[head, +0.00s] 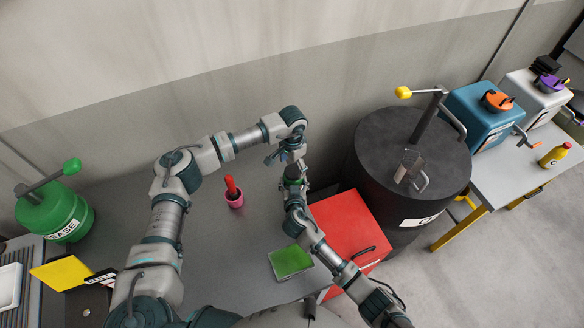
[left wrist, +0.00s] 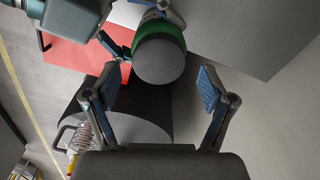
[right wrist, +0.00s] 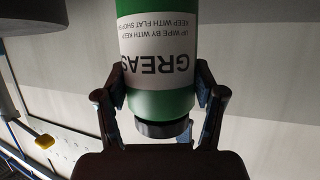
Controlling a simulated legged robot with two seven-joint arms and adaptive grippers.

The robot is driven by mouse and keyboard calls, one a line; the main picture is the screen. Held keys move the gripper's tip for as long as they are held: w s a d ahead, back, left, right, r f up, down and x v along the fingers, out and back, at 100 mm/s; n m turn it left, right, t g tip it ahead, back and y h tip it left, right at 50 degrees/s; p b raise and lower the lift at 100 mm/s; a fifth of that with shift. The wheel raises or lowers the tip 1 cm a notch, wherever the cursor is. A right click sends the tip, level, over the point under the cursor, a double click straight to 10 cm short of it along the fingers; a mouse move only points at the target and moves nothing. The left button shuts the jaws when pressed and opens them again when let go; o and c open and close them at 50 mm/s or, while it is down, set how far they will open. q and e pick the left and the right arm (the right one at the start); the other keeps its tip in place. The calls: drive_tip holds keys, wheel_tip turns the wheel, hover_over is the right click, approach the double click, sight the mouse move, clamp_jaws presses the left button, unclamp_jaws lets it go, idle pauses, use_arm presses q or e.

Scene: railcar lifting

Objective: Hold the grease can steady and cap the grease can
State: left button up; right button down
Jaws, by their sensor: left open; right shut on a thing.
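My right gripper (right wrist: 160,98) is shut around a small green grease can (right wrist: 160,104) with a white label, which reads upside down in the right wrist view. The can also shows in the left wrist view (left wrist: 160,32), with a dark round end (left wrist: 159,61) facing that camera. I cannot tell whether this end is a cap or the base. My left gripper (left wrist: 156,84) is open and empty, its fingers spread just short of that end. In the head view both grippers meet above the table, and the arms largely hide the can.
A red cabinet (head: 348,228) and a black drum (head: 366,165) stand right of the arms. A green block (head: 291,262) and a pink cup (head: 235,201) with a red-handled tool are on the grey table (head: 215,255). A large green grease container (head: 66,213) stands left.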

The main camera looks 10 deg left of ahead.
use_arm(q)
wheel_tip(320, 180, up, 2)
drive_tip(key=shift+r, duration=0.25)
